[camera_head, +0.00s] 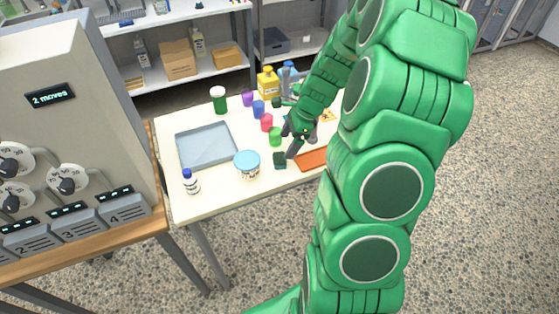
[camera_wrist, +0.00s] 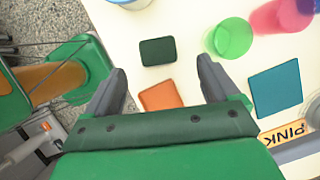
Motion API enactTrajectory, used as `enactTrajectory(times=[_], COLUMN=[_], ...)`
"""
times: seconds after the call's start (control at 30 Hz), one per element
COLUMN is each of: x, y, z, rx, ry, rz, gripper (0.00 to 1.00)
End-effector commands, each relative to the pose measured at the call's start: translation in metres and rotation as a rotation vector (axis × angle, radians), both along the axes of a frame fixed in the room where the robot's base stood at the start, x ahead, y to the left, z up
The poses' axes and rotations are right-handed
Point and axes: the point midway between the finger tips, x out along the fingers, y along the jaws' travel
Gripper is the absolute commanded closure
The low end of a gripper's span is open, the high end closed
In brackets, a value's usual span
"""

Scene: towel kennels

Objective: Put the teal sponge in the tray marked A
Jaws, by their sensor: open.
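The teal sponge (camera_wrist: 275,90) is a flat teal square on the white table at the right of the wrist view, outside and to the right of my right finger. I cannot make it out clearly in the head view. My gripper (camera_head: 288,142) is open and empty over the table; its two fingers also show in the wrist view (camera_wrist: 162,72). A dark green block (camera_wrist: 157,51) lies ahead, between the lines of the fingers; it also shows in the head view (camera_head: 280,160). A shallow grey-blue tray (camera_head: 188,163) lies at the table's left; I see no letter on it.
A green cup (camera_wrist: 229,38), red cup (camera_head: 267,122) and blue-lidded tub (camera_head: 247,165) stand near my gripper. An orange flat piece (camera_head: 312,160) lies at the front edge. A card reading PINK (camera_wrist: 285,133) is near the teal sponge. A white bottle (camera_head: 191,183) stands before the tray.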

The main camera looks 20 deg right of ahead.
Motion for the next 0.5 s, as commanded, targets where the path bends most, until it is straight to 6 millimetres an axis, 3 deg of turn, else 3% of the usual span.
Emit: enactTrajectory(times=[0.5], x=[0.001], y=[0.016], z=[-0.046], rx=[0.000], ry=[0.002], rz=[0.004], gripper=[0.12])
